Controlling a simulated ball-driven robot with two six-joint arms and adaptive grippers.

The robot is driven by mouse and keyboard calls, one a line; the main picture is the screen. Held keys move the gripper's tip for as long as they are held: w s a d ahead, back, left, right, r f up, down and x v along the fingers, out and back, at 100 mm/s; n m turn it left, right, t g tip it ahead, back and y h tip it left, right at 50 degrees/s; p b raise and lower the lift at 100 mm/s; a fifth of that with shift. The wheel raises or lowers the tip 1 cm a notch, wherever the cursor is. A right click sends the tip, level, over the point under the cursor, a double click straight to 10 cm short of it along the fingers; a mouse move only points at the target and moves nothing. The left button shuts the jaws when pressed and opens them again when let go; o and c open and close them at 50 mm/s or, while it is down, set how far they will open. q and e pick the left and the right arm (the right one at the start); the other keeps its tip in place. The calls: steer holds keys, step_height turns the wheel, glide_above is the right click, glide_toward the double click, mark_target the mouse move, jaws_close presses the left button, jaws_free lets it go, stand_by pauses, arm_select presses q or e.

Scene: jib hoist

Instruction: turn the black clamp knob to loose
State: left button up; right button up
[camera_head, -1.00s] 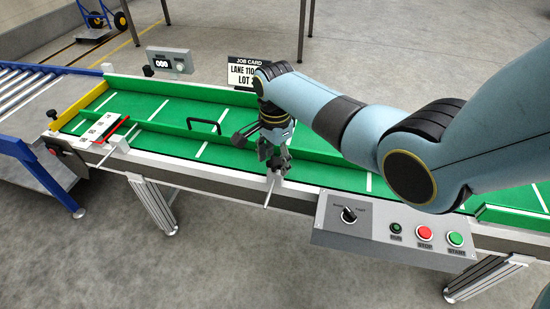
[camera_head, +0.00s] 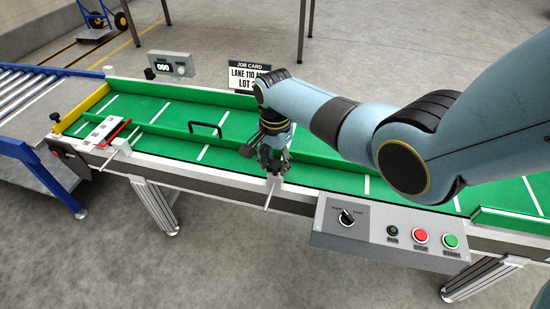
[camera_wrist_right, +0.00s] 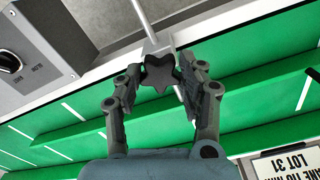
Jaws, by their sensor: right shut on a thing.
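The black clamp knob (camera_wrist_right: 160,72) is star-shaped and sits on a pale clamp block with a thin rod in the right wrist view. My right gripper (camera_wrist_right: 155,84) is shut on it, with one finger on each side of the knob. In the head view my right gripper (camera_head: 272,164) points down at the conveyor's near rail, above the clamp block (camera_head: 273,184). My left gripper is in neither view.
A control box (camera_head: 390,236) with a selector switch and several buttons is on the near rail, right of the gripper. The green belt (camera_head: 170,112) has a divider with a black handle (camera_head: 205,128). A job card (camera_head: 243,76) stands behind my arm.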

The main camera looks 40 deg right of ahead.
steer(key=n+p, duration=0.1)
steer(key=n, duration=0.2)
steer(key=shift+r, duration=0.15)
steer(key=n+p, duration=0.1)
steer(key=n, duration=0.1)
steer(key=shift+n, duration=0.3)
steer(key=n+p, duration=0.1)
steer(key=n, duration=0.2)
steer(key=shift+n, duration=0.3)
steer(key=n, duration=0.3)
steer(key=shift+d+n+p, duration=0.1)
steer(key=shift+n+p, duration=0.2)
steer(key=shift+p, duration=0.05)
steer(key=n, duration=0.3)
steer(key=shift+n, duration=0.4)
steer(key=n, duration=0.3)
steer(key=shift+n, duration=0.3)
steer(key=n, duration=0.4)
steer(key=shift+p, duration=0.35)
steer(key=shift+n, duration=2.1)
